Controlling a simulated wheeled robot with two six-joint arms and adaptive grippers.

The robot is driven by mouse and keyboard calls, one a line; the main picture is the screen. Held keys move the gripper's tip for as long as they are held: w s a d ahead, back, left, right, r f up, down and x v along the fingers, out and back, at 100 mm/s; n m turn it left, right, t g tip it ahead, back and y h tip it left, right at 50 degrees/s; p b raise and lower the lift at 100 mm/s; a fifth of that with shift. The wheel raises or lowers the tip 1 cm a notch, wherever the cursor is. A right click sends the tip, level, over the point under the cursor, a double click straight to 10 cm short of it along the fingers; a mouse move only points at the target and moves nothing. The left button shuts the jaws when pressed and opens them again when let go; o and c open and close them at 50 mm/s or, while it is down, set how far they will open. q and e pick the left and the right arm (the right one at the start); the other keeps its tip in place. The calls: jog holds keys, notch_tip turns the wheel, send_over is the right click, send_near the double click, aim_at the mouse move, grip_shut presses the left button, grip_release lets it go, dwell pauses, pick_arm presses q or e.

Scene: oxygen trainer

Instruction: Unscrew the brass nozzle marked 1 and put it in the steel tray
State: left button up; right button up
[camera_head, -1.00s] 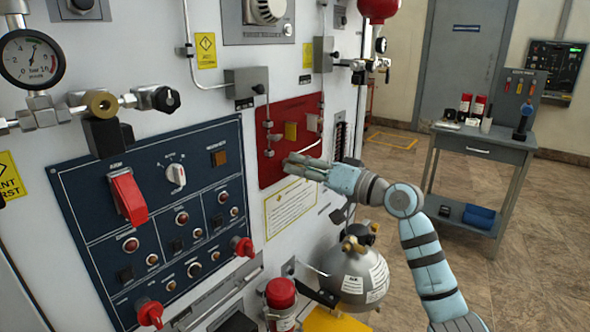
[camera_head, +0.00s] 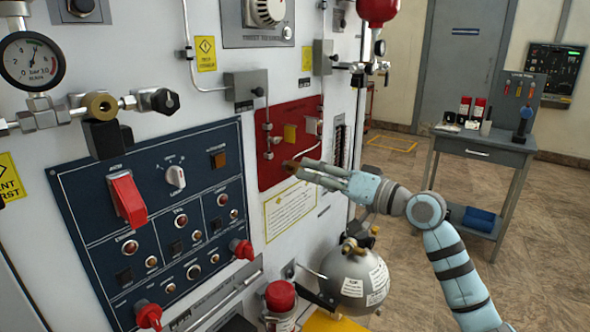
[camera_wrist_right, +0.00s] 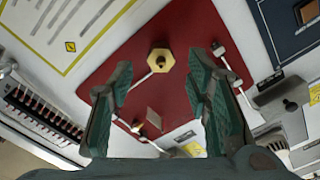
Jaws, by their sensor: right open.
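A brass hexagonal nozzle (camera_wrist_right: 160,60) sits on the red panel (camera_wrist_right: 195,22) in the right wrist view. No number is legible on it. A smaller brass fitting (camera_wrist_right: 137,127) shows lower on the same panel. My right gripper (camera_wrist_right: 158,78) is open and empty, its fingers spread to either side of the hexagonal nozzle in the picture; contact cannot be told. In the head view the right gripper (camera_head: 294,170) is at the lower part of the red panel (camera_head: 272,172). My left gripper is out of view. I cannot make out a steel tray.
A blue control panel (camera_head: 75,190) with red handles covers the left of the white wall. A round steel vessel (camera_head: 345,275) stands below my right arm. A grey trolley (camera_head: 470,148) with bottles stands at the back right. The floor between is clear.

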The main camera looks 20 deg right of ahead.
jog(key=m+p, duration=0.3)
jog(key=shift+p, duration=0.4)
jog(key=m+p, duration=0.3)
jog(key=p, duration=0.1)
jog(key=shift+m, duration=0.4)
